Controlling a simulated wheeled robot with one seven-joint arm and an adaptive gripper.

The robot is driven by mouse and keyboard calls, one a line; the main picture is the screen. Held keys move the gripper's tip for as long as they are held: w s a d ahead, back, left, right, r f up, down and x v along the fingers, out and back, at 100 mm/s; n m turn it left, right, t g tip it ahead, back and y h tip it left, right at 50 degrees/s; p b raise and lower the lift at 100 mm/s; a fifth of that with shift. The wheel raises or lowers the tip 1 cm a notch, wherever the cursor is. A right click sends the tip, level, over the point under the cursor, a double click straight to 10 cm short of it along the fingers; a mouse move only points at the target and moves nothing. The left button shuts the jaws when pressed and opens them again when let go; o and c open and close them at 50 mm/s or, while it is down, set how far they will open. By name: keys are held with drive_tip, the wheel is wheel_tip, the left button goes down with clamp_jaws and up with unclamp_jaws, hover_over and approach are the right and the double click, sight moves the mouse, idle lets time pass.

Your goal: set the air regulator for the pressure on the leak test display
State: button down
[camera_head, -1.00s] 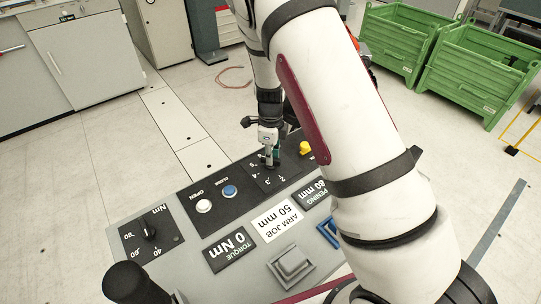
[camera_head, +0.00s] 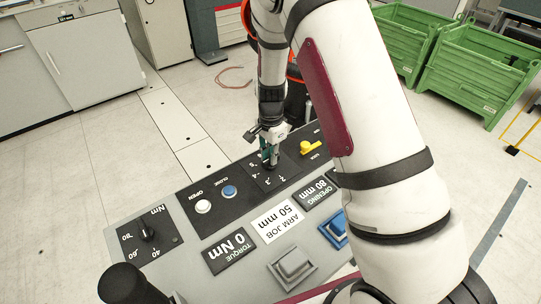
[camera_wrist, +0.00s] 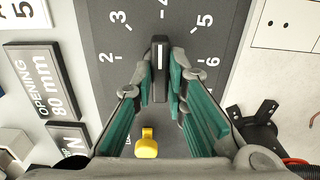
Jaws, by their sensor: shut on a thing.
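A black knob with a white pointer line (camera_wrist: 159,65) stands on a dark dial plate (camera_wrist: 115,25) with white numbers. In the wrist view the 2 and 3 are left of it, the 5 and 6 right; the line points up between the 3 and 5. My gripper (camera_wrist: 160,85) is shut on the knob, a green-padded finger on each side. In the head view my gripper (camera_head: 269,160) reaches down onto the dial at the console's far edge and mostly hides the knob. I see no display marked leak test.
A yellow lever (camera_head: 309,147) stands close by the dial. The console (camera_head: 190,262) also has white (camera_head: 203,206) and blue (camera_head: 229,192) buttons, an Nm knob (camera_head: 148,234) and displays reading 0 Nm and 80 mm. Green crates (camera_head: 475,70) stand far right.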

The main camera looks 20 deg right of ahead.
drive_tip(key=n, duration=0.3)
drive_tip(key=shift+n, duration=0.4)
drive_tip(key=n, duration=0.3)
drive_tip(key=shift+n+b, duration=0.3)
drive_tip(key=shift+b, duration=0.1)
drive_tip(key=n, duration=0.3)
drive_tip(key=shift+n, duration=0.3)
drive_tip(key=shift+n+b, duration=0.3)
drive_tip(key=shift+n, duration=1.5)
drive_tip(key=c, duration=1.6)
unclamp_jaws()
drive_tip(key=shift+r, duration=0.1)
wheel_tip(320, 180, up, 12)
